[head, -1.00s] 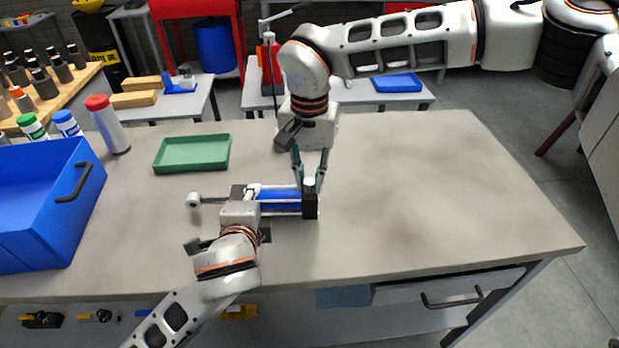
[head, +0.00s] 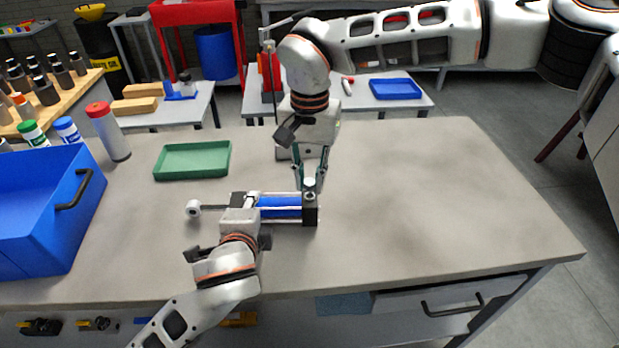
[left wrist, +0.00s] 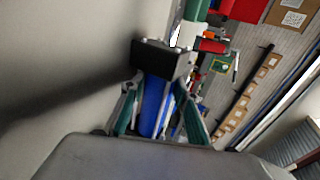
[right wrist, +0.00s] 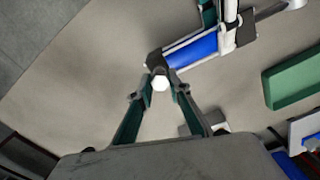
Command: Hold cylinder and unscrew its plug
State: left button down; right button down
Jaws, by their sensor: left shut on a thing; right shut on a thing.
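The cylinder (head: 280,207) lies on the table, with a blue barrel, dark end blocks and pale tie rods. Its rod eye (head: 194,209) points left. My left gripper (left wrist: 160,108) is shut around the blue barrel; in the head view its hand hides part of the cylinder's near left side. The plug (right wrist: 160,82) is a pale hexagonal piece at the cylinder's right end block. My right gripper (head: 313,186) reaches down from the far side and is shut on the plug, which shows between its fingertips in the right wrist view. I cannot tell how far the plug is threaded in.
A green tray (head: 160,172) lies behind the cylinder to the left. The table's right half is clear.

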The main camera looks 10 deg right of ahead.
aim_at(310, 181)
jog(key=shift+r, duration=1.95)
pick_arm(q)
jog(key=c, duration=1.5)
grip_release()
jog(key=shift+o, duration=0.2)
jog(key=shift+s, duration=0.1)
